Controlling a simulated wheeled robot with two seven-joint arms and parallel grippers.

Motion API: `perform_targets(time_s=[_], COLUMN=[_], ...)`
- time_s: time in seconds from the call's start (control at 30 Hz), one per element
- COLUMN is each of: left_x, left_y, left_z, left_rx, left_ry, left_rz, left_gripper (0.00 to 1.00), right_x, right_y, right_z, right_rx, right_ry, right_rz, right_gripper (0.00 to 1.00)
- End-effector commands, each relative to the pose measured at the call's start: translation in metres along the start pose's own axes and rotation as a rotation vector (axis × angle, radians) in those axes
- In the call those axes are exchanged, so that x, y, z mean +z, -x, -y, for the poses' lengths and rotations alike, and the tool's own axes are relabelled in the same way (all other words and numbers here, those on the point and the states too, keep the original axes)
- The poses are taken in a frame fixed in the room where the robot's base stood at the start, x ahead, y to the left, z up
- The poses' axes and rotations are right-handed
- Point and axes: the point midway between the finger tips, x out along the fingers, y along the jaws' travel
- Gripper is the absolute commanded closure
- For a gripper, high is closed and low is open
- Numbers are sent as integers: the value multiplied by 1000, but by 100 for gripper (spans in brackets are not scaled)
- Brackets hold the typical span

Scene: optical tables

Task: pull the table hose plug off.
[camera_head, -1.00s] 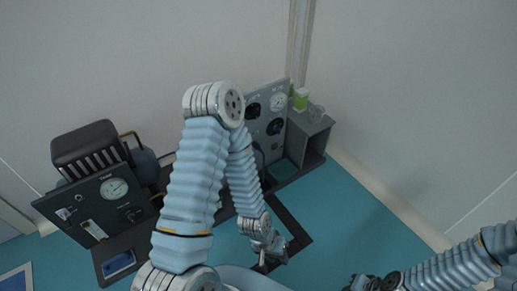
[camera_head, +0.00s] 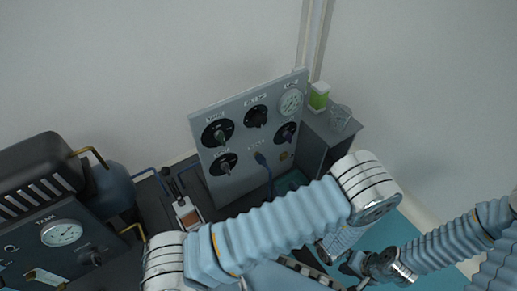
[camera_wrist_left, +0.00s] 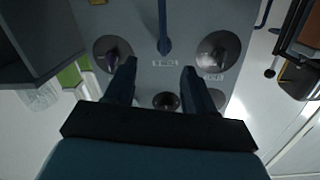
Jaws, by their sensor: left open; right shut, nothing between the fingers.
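The blue table hose plug (camera_head: 260,158) sits in the grey panel, with its blue hose hanging down. In the left wrist view the plug (camera_wrist_left: 164,45) is ahead, above the gap between my fingers, with a white label beside it. My left gripper (camera_wrist_left: 159,82) is open and empty, facing the panel, apart from the plug. In the head view its fingers are hidden behind my left arm. My right gripper (camera_head: 352,266) is shut and empty at the lower right, away from the panel.
Several dark knobs and a gauge (camera_head: 291,102) surround the plug on the panel (camera_head: 243,121). A green-labelled container (camera_head: 319,96) and a clear glass (camera_head: 340,117) stand right of it. A dark tank unit (camera_head: 62,233) is at the left. The wall is close behind.

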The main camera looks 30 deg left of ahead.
Motion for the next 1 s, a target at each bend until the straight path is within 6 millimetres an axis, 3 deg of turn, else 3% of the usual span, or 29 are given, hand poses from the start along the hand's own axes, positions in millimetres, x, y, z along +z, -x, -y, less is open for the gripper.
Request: perform_targets(time_s=[0.17, 0.27, 0.7, 1.0], left_x=[-6, -7, -11, -13], left_y=[4, -10, -105, -128], left_z=[7, 9, 14, 15], left_rx=[-55, -57, -56, -53], left_ry=[10, 9, 9, 10], left_rz=[-62, -62, -57, -57], left_gripper=[46, 46, 46, 46], right_x=[0, 0, 0, 0], right_y=[-4, -5, -13, -15], right_z=[-2, -3, -6, -6], right_rx=[1, 1, 1, 1], right_ry=[-2, -2, -2, -2], right_rz=[1, 1, -2, -3], right_gripper=[100, 100, 100, 100])
